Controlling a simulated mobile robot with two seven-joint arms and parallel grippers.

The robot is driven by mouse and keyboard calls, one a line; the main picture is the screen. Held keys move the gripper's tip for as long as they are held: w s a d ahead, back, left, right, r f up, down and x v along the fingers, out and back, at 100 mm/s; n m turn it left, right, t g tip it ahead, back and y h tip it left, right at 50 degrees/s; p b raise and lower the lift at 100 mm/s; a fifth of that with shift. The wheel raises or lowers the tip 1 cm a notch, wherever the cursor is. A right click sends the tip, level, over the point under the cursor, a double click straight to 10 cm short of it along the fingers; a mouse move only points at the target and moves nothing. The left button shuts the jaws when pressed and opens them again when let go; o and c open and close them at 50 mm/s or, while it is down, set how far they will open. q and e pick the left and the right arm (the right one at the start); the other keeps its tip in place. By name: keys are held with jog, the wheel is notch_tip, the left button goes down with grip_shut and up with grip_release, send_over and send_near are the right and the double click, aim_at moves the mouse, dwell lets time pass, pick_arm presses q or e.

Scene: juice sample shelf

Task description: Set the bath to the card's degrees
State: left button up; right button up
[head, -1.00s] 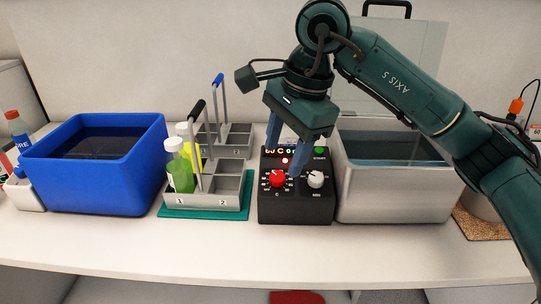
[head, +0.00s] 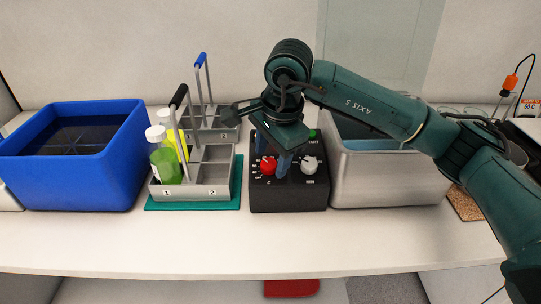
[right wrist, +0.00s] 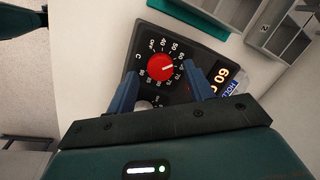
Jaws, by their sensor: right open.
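The black control box (head: 290,197) stands beside the steel water bath (head: 390,180). Its red dial (head: 268,166) also shows in the right wrist view (right wrist: 161,67), its white pointer toward the 60–70 side of the scale. The lit display (right wrist: 222,80) reads 60 C, with a blue HOLD label beside it. A card (head: 530,106) at the far right reads 60 C. My right gripper (head: 271,168) is open at the red dial, one finger to each side; I cannot tell whether either finger touches it. My left gripper is not in view.
The table front (head: 230,245) is clear.

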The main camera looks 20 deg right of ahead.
jog(key=shift+w+a+f, duration=0.1)
jog(key=shift+w+f, duration=0.05)
jog(key=shift+f, duration=0.55)
jog(key=shift+c, duration=0.4)
jog(key=c, duration=0.9)
